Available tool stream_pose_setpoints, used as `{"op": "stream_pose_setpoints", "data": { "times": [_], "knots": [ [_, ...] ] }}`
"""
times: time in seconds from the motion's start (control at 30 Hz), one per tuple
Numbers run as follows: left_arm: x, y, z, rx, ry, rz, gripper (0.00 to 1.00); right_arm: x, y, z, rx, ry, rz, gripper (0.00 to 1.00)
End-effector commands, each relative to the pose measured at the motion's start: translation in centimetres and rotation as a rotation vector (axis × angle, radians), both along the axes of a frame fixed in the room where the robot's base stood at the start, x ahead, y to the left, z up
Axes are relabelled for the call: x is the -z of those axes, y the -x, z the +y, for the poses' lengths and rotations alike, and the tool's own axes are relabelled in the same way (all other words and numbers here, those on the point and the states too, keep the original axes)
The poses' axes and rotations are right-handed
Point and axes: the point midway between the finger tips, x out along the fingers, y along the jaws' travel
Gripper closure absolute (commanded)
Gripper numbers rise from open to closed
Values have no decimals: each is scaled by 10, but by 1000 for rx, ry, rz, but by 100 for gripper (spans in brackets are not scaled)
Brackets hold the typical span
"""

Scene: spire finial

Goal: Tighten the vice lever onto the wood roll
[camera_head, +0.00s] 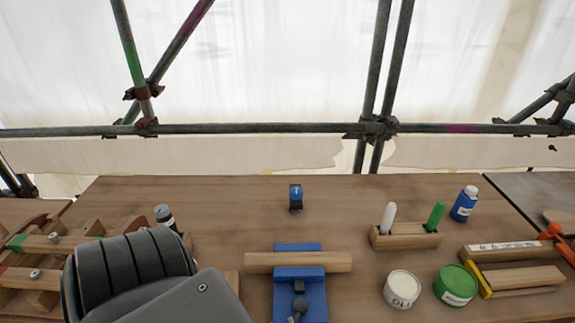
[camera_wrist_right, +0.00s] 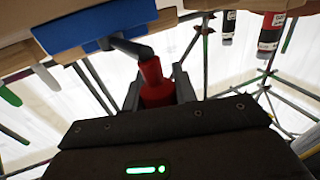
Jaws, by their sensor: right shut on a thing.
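The blue vice (camera_head: 313,300) stands on the workbench near the front middle. The wood roll (camera_head: 335,263) lies across it in the head view, held at the vice's jaw. The dark vice lever (camera_head: 293,319) is cut off by the bottom edge there. In the right wrist view the vice (camera_wrist_right: 75,33) is at the upper left, and the lever's dark rod (camera_wrist_right: 130,47) runs from it to a red handle (camera_wrist_right: 152,74). My right gripper (camera_wrist_right: 158,88) is shut on this red handle. It is not seen in the head view. My left gripper is out of view.
My grey arm link fills the head view's lower left. On the workbench (camera_head: 230,205) stand a small blue item (camera_head: 296,197), a wooden marker holder (camera_head: 405,238), a white tin (camera_head: 402,288), a green tin (camera_head: 456,285) and a blue bottle (camera_head: 465,204). The back middle is mostly clear.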

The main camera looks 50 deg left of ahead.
Motion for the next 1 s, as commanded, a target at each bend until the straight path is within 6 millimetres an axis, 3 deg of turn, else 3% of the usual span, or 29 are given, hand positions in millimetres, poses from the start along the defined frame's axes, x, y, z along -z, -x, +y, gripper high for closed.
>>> {"op": "stream_pose_setpoints", "data": {
  "times": [0.1, 0.13, 0.27, 0.67, 1.0],
  "knots": [
    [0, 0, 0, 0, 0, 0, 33, -1, 1, 0, -2, -3, -1, 100],
    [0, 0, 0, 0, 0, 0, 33, -1, 1, 0, -2, -3, -1, 68],
    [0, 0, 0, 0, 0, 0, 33, -1, 0, 0, -1, -2, -1, 51],
    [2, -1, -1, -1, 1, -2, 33, 1, 3, -9, 1, 0, 0, 50],
    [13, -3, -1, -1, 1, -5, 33, 3, 28, -68, 0, 1, -1, 50]
  ]
}}
